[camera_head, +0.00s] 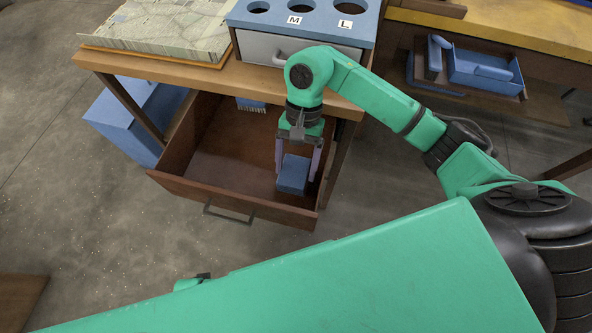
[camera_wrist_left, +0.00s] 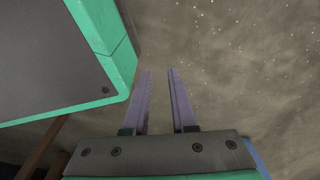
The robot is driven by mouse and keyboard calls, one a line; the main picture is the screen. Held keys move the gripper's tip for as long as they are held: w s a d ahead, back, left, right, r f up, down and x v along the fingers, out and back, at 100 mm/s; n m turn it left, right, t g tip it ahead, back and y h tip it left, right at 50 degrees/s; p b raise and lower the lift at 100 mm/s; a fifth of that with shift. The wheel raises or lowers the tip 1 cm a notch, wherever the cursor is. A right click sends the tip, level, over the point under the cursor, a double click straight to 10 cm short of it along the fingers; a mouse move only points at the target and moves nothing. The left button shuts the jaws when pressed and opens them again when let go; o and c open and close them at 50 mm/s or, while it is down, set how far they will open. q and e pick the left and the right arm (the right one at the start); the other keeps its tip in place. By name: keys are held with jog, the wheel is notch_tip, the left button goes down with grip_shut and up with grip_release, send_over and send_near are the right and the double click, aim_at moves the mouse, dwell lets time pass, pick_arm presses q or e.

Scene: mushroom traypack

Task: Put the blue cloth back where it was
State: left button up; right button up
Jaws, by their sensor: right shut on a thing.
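The blue cloth (camera_head: 291,178) is a small folded blue block in the head view. My right gripper (camera_head: 296,168) points down with its two purple fingers on either side of the cloth, shut on it. Cloth and fingers are inside the open brown drawer (camera_head: 235,202), near its right end. Whether the cloth touches the drawer floor I cannot tell. My left gripper (camera_wrist_left: 160,75) shows in the left wrist view, its fingers apart with nothing between them, over the grey floor. In the head view my green arm hides most of it.
A blue brush-like thing (camera_head: 251,104) shows at the drawer's back. Above is a table (camera_head: 205,76) with a patterned board (camera_head: 155,25) and a blue-topped box with round holes (camera_head: 318,27). A blue box (camera_head: 120,122) stands left; blue trays (camera_head: 484,70) are at right.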

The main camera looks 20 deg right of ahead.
aim_at(297, 165)
notch_tip(297, 165, down, 3)
jog(key=shift+f, duration=0.1)
pick_arm(q)
jog(key=shift+w+r, duration=0.1)
jog(key=shift+w, duration=0.2)
jog(key=shift+s, duration=0.1)
pick_arm(e)
jog(key=shift+f, duration=0.1)
pick_arm(q)
jog(key=shift+b, duration=0.3)
pick_arm(e)
jog(key=o, duration=1)
pick_arm(q)
jog(key=shift+w+d+r, duration=0.1)
jog(key=shift+w+r, duration=0.05)
jog(key=shift+w, duration=0.25)
